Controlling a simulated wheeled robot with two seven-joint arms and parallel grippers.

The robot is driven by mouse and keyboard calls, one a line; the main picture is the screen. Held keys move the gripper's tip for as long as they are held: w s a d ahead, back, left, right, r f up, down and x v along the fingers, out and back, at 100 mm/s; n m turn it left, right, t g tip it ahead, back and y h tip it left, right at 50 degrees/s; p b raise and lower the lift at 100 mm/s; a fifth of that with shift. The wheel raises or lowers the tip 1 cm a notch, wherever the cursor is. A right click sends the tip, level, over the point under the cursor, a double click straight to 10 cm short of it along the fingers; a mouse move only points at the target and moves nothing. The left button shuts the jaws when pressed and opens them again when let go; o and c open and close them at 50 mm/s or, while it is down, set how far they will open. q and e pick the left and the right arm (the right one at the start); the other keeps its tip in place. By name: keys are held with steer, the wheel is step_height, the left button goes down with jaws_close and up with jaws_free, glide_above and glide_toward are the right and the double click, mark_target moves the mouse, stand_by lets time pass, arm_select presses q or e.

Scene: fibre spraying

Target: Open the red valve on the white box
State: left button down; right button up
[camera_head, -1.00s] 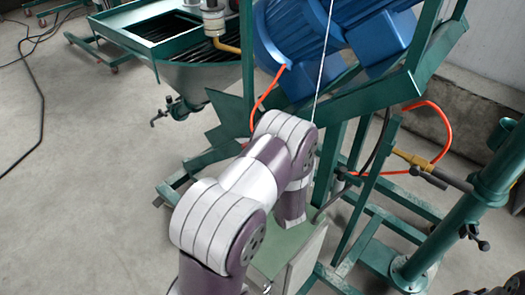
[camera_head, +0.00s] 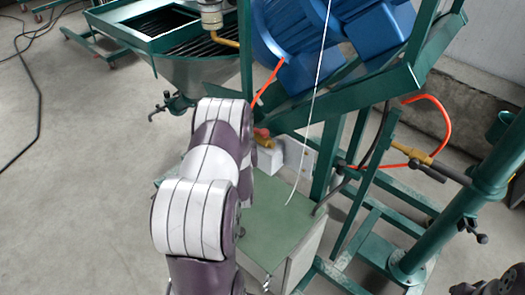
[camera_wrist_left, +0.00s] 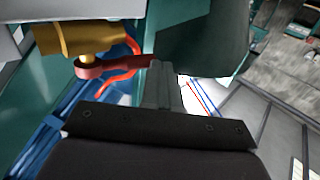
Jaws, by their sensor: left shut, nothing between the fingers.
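The white box (camera_head: 293,155) stands behind the green cabinet top in the head view. The red valve handle (camera_head: 262,132) and its brass body show at its left side, partly covered by my left arm. In the left wrist view the red handle (camera_wrist_left: 112,64) reaches right from the brass valve body (camera_wrist_left: 78,38). My left gripper (camera_wrist_left: 162,72) is shut and empty, its fingertips right at the free end of the handle; I cannot tell whether they touch. My arm hides this gripper in the head view.
A green cabinet (camera_head: 280,222) lies below the valve. Blue motors (camera_head: 340,35) on a green frame are above, and an orange hose (camera_head: 440,115) loops at right. A thin white cable hangs in front.

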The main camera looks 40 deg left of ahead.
arm_select(q)
steer(key=shift+b+x, duration=0.35)
steer(key=shift+x, duration=0.5)
arm_select(e)
steer(key=shift+f, duration=0.45)
arm_select(q)
steer(key=shift+w, duration=0.2)
arm_select(e)
steer(key=shift+f, duration=0.1)
